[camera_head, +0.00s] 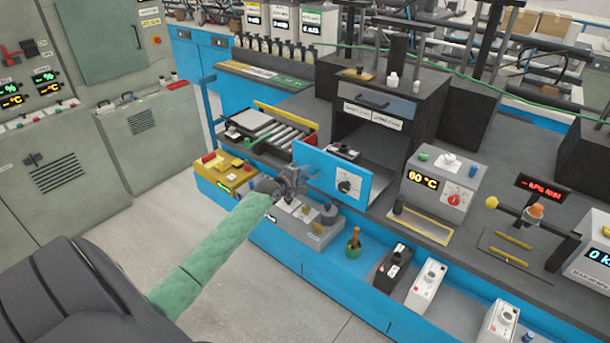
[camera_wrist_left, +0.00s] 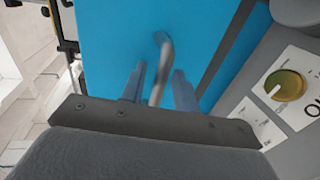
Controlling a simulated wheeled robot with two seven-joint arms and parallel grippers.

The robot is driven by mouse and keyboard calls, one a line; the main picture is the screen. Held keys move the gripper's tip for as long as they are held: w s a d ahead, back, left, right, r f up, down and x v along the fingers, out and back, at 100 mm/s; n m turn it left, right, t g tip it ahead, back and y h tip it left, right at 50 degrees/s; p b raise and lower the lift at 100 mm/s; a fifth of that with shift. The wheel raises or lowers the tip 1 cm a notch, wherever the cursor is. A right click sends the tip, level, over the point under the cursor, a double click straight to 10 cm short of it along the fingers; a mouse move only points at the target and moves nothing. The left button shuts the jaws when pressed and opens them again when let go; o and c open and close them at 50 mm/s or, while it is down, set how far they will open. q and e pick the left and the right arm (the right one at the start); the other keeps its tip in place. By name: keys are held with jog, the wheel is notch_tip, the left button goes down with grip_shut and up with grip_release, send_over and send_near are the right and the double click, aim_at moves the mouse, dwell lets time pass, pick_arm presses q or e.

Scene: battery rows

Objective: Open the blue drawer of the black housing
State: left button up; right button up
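The black housing (camera_head: 436,112) stands on the bench in the middle of the head view. Its blue drawer (camera_head: 325,170) stands out from the front opening, with grey inner surface visible behind the blue front. My left gripper (camera_head: 291,178) is at the left part of that front. In the left wrist view, the gripper's two fingers (camera_wrist_left: 160,82) lie on either side of a grey bar handle (camera_wrist_left: 163,50) on the blue panel (camera_wrist_left: 112,40). A narrow gap shows on each side of the handle, so the fingers look open. My right gripper is not in view.
A grey box with a red knob (camera_head: 449,184) stands right of the drawer. A roller rack (camera_head: 288,138) is to its left. Below are a yellow box (camera_head: 225,172) and a grey panel with knobs (camera_head: 306,222). Clear floor (camera_head: 240,300) lies in front.

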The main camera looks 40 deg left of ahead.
pick_arm(q)
jog(key=b+v, duration=0.2)
jog(key=v, duration=0.5)
jog(key=shift+s, duration=0.3)
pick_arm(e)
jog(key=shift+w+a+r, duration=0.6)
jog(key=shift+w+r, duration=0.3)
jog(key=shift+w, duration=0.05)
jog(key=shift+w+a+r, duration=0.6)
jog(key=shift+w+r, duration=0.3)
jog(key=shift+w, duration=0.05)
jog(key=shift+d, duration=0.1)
